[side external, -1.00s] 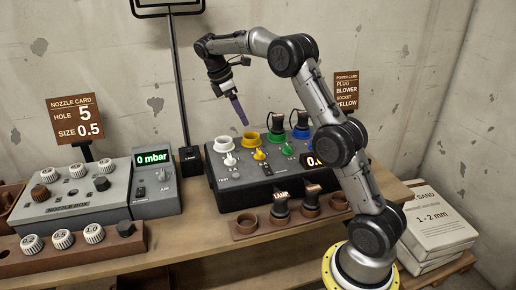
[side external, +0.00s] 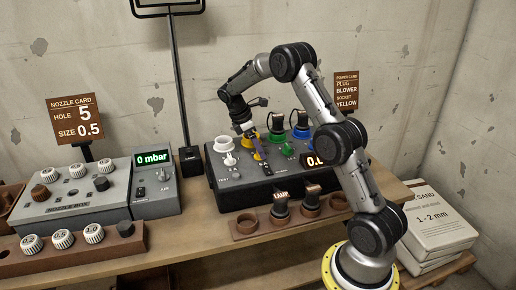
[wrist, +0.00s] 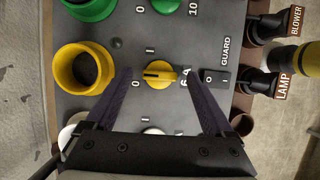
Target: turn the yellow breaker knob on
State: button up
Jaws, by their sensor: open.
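The yellow breaker knob (wrist: 160,74) sits on the grey power panel (wrist: 110,103), with "0" and "I" marks beside it and a "6 A" label partly covered. Its dark slot runs sideways in the wrist view. My gripper (wrist: 154,76) is open, with one dark finger on each side of the knob. I cannot tell whether the fingers touch it. In the side external view my gripper (side external: 256,147) points down at the panel and partly hides the knob (side external: 258,156).
The empty yellow socket (wrist: 83,69) is beside the knob. A guard switch (wrist: 213,78) lies close to the right finger. Plugs stand in the green socket (side external: 276,128) and blue socket (side external: 301,126). Lamp (wrist: 283,88) and blower (wrist: 270,32) plugs stand along the panel's front.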

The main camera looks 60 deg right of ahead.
jog(key=shift+s+d+f, duration=0.1)
jog(key=shift+f, duration=0.2)
jog(key=shift+c, duration=0.3)
jog(key=c, duration=1.3)
